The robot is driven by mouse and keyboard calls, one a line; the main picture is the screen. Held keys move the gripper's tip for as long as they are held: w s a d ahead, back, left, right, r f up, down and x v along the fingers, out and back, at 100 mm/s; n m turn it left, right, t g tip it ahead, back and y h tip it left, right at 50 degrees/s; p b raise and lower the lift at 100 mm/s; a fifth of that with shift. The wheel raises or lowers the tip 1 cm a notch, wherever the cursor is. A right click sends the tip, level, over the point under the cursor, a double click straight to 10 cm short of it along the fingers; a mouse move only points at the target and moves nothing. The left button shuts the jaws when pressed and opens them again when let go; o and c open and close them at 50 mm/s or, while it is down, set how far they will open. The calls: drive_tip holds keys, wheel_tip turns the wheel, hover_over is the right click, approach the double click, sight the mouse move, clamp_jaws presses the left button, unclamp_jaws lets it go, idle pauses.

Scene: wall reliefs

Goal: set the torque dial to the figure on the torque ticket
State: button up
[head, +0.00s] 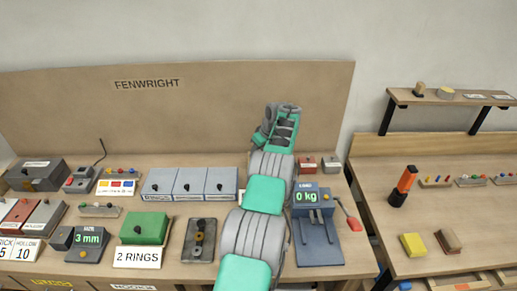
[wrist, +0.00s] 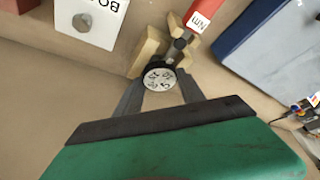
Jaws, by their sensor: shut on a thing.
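The torque dial (wrist: 160,78) shows in the wrist view as a small black-rimmed knob with a white face bearing dark figures; they are too small to read surely. It sits at the end of a red-handled tool (wrist: 205,14) with a white label ending in "Nm)", lying across pale wooden rests (wrist: 148,54). My gripper (wrist: 158,86) is shut on the dial, one grey finger at each side. In the head view my arm covers the dial and the tool. I cannot pick out the torque ticket in either view.
A white block (wrist: 97,22) with a grey bolt stands left of the dial, and a blue-grey case (wrist: 265,45) stands right. In the head view a blue "0 kg" device (head: 318,243) stands right of my arm, and a green box (head: 143,228) with a "2 RINGS" card (head: 137,257) stands left.

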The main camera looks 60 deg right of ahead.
idle(0.3)
drive_tip(key=o, duration=1.4)
drive_tip(key=b+v, duration=0.1)
drive_tip(key=v, duration=0.6)
drive_tip(key=shift+s+r, duration=0.15)
drive_tip(key=shift+r, duration=0.25)
